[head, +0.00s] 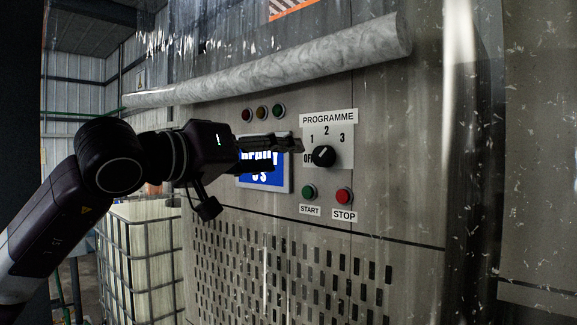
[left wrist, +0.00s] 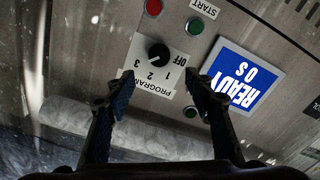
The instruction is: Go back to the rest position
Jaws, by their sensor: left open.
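My left gripper (head: 286,154) reaches in from the left in the head view, in front of the blue display and just left of the black programme knob (head: 323,156). Its jaws are open and empty. In the left wrist view the two fingers (left wrist: 163,92) stand apart, with the knob (left wrist: 158,52) and its white label plate (left wrist: 154,80) seen beyond and between them. The knob appears clear of the fingers; its exact setting is too small to tell. The display (left wrist: 242,76) reads READY in the left wrist view and is partly hidden by the gripper in the head view (head: 285,178). My right gripper is not in view.
A green START button (head: 308,192) and a red STOP button (head: 344,196) sit below the knob. Three lamps (head: 262,112) are above the display. A caged white tank (head: 150,240) stands at the lower left.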

